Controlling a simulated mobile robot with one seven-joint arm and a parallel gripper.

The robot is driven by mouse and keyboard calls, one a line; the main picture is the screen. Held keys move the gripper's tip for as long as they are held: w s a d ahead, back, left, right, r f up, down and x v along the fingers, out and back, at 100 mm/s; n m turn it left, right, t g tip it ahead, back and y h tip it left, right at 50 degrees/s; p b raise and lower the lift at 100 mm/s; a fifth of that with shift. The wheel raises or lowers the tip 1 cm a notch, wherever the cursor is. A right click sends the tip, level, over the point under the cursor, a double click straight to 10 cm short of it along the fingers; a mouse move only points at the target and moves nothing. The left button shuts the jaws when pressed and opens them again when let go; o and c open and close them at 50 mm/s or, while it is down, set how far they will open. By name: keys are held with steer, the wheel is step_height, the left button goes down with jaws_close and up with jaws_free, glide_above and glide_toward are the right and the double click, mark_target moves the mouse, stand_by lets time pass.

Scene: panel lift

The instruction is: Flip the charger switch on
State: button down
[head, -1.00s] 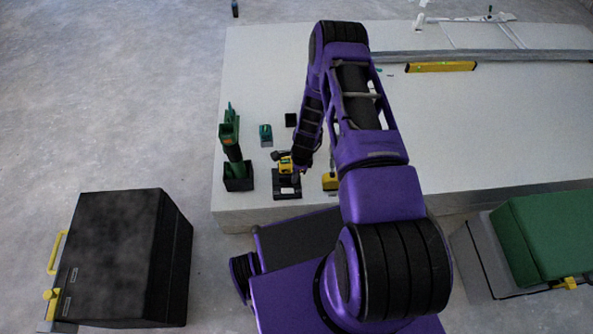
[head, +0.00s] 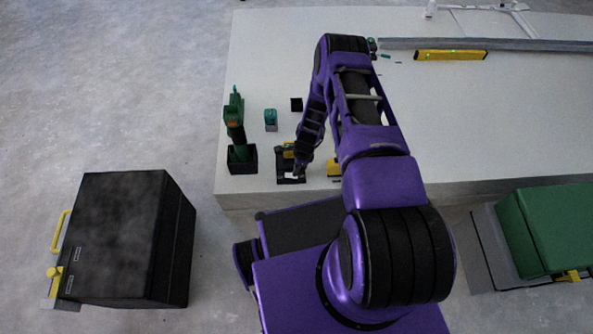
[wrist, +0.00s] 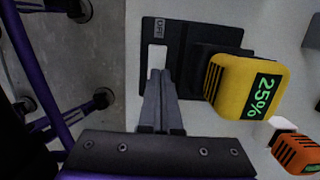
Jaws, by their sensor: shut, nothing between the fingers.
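The black charger (head: 282,179) stands near the front edge of the white worktop, and its plate also shows in the wrist view (wrist: 151,30). A yellow battery showing 25% (wrist: 228,84) is seated on it. A small label (wrist: 159,29), probably reading OFF, lies by a white rectangle (wrist: 157,54) in the plate, which looks like the switch area. My gripper (wrist: 160,73) is shut and empty, with its tips at the near end of the white rectangle. They partly hide that area. I cannot tell whether they touch it.
A teal-topped item (head: 270,120) and a small black block (head: 296,104) lie behind. An orange battery (wrist: 297,154) is close on the right in the wrist view. A yellow level (head: 450,55) lies farther back.

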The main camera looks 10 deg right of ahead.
steer(key=shift+s, duration=0.1)
steer(key=shift+a, duration=0.2)
steer(key=shift+w+a+r, duration=0.2)
steer(key=shift+a+r, duration=0.15)
steer(key=shift+a, duration=0.2)
steer(key=shift+d+r, duration=0.1)
steer(key=shift+r, duration=0.4)
step_height(320, 180, up, 13)
steer(key=d+p, duration=0.2)
steer(key=p, duration=0.1)
steer(key=shift+s, duration=0.2)
